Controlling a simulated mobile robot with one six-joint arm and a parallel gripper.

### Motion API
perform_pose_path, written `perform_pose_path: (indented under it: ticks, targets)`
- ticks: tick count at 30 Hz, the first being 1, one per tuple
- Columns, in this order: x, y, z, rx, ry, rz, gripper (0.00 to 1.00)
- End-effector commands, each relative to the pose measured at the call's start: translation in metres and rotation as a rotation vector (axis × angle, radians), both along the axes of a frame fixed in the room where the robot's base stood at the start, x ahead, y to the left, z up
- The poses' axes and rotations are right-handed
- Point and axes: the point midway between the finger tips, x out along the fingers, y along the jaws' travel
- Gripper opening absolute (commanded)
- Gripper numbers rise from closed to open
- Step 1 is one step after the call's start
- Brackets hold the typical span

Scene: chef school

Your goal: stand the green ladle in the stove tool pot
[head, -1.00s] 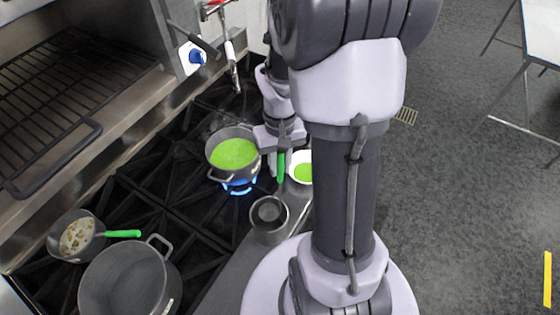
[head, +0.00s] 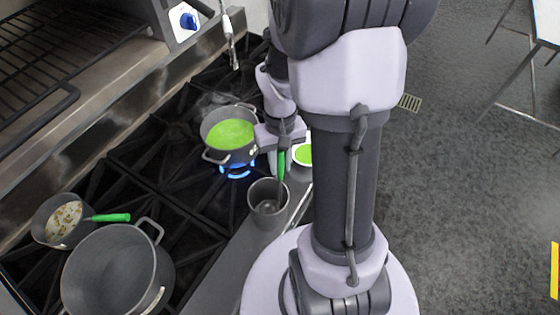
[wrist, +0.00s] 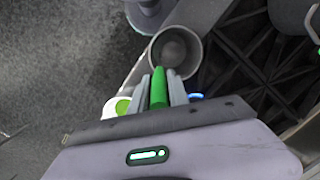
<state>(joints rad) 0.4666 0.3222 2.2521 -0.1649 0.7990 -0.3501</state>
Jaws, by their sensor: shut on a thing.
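My gripper (wrist: 160,88) is shut on the green handle of the ladle (wrist: 159,90). In the head view the green ladle (head: 281,166) hangs upright from my gripper (head: 281,152), handle up. Its dark shaft runs down to the mouth of the tool pot (head: 268,212), near the right side. The tool pot is a grey open cylinder on the ledge at the stove's front. In the wrist view the tool pot (wrist: 155,62) lies just beyond my fingertips, with a pale round shape inside. I cannot tell whether that is the ladle's bowl or the pot's floor.
A pot of green soup (head: 229,134) steams over a blue flame behind the tool pot. A white bowl of green soup (head: 304,155) sits close right of my gripper. A large empty pot (head: 117,270) and a small green-handled pan (head: 62,222) stand at the left.

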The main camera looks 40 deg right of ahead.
Motion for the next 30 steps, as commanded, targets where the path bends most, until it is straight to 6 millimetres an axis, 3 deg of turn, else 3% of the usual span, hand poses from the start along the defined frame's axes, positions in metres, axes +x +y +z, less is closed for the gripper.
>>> perform_pose_path:
  ticks: [1, 4, 5, 13, 17, 23, 30]
  targets:
    - [0.0, 0.0, 0.0, 0.0, 0.0, 0.0, 0.25]
    - [0.0, 0.0, 0.0, 0.0, 0.0, 0.0, 0.45]
    - [0.0, 0.0, 0.0, 0.0, 0.0, 0.0, 0.47]
    - [0.0, 0.0, 0.0, 0.0, 0.0, 0.0, 0.47]
    - [0.002, -0.001, 0.011, -0.001, -0.003, 0.0, 0.47]
    - [0.006, -0.005, 0.055, -0.003, -0.004, 0.0, 0.47]
    - [0.012, -0.01, 0.123, -0.003, -0.005, 0.0, 0.47]
